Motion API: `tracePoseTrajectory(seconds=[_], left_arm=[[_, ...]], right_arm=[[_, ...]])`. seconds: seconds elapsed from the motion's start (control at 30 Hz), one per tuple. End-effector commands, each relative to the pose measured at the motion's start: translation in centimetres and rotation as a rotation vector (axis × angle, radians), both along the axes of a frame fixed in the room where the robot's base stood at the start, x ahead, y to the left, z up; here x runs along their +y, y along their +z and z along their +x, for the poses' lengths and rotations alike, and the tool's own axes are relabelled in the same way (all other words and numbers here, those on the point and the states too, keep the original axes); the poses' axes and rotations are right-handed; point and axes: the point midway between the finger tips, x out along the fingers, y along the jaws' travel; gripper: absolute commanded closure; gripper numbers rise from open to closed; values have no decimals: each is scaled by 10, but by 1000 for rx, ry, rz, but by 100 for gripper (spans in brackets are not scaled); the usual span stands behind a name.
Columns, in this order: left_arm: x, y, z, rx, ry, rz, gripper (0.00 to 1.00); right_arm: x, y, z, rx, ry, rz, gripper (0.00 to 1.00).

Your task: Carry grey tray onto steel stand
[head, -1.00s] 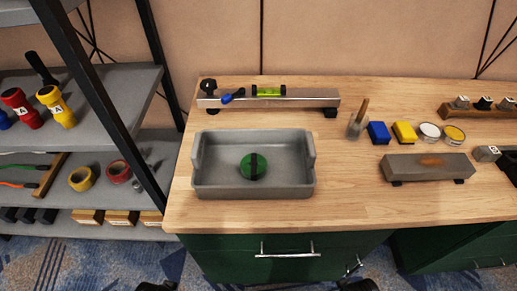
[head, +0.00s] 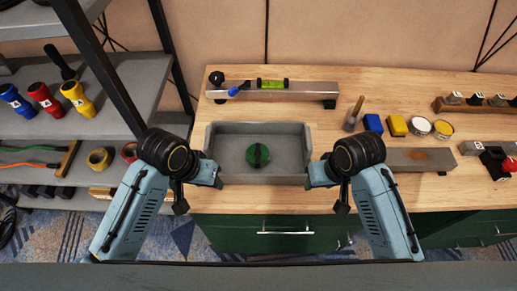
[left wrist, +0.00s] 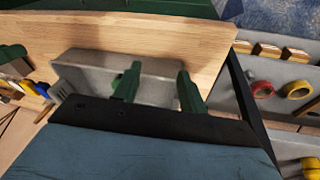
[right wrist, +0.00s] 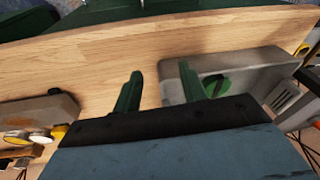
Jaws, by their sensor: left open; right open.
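The grey tray (head: 285,128) lies flat on the wooden bench, with a round green object (head: 257,156) with a dark band inside it. My left gripper (head: 214,176) is open at the tray's left end; its fingers (left wrist: 157,82) overlap the tray in the left wrist view. My right gripper (head: 316,174) is open at the right end; its fingers (right wrist: 172,85) appear on either side of the tray's edge in the right wrist view. Contact cannot be told. A long steel-coloured bar (head: 300,92) on dark feet stands behind the tray and may be the steel stand.
A green level (head: 272,84) and a blue-handled tool (head: 238,89) lie on the bar. Right of the tray are a grey block (head: 420,158), blue and yellow blocks and round tins. A shelf with torches (head: 45,98) and tape rolls stands left. Green drawers (head: 285,233) are below.

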Motion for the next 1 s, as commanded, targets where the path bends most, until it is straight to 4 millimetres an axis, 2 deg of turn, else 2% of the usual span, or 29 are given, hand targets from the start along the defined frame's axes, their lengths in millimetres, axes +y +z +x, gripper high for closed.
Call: tracePoseTrajectory(seconds=[0.23,0.4,0.5,0.7,1.0], left_arm=[[-9,22,63,72,16,48,58],[-1,51,109,132,79,117,58],[8,68,130,156,126,152,58],[19,90,150,182,187,189,58],[20,92,151,185,194,193,58]], right_arm=[[14,23,66,64,-24,-23,58],[16,52,112,120,-68,-64,58],[14,69,131,145,-99,-88,58],[11,90,150,169,-136,-116,58],[10,92,152,172,-142,-119,58]])
